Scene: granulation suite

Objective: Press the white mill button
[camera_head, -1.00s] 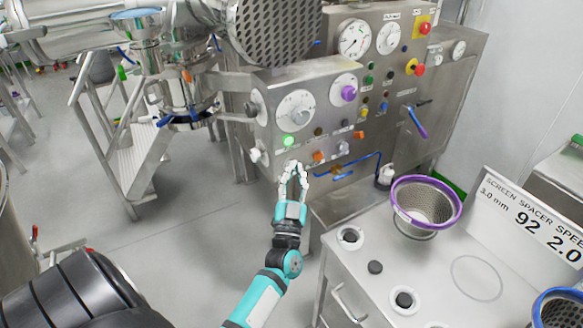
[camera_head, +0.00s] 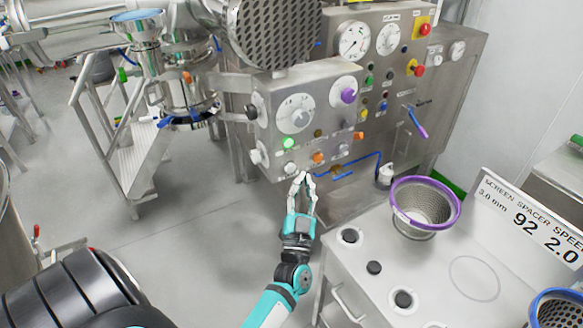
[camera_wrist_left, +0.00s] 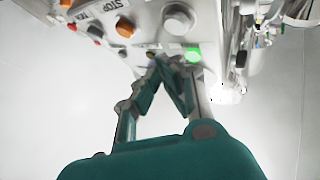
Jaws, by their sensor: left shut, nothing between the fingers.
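A pale white button (camera_head: 290,168) sits at the lower left of the steel control panel (camera_head: 275,110), left of an orange button (camera_head: 318,157) and below a lit green lamp (camera_head: 288,143). In the left wrist view, which shows the panel upside down, the white button (camera_wrist_left: 178,18) is at the top, the orange button (camera_wrist_left: 125,27) to its left and the lit green lamp (camera_wrist_left: 193,54) below. My left gripper (camera_head: 304,177) is shut and empty, its fingertips in front of the panel, just right of and below the white button, apparently apart from it. My right gripper is not in view.
Another white button (camera_head: 342,148) is right of the orange one. A blue pipe (camera_head: 362,160) runs below the panel. A white bench (camera_head: 385,265) with a purple-rimmed screen basket (camera_head: 425,205) stands at the right. Open floor lies left of my arm.

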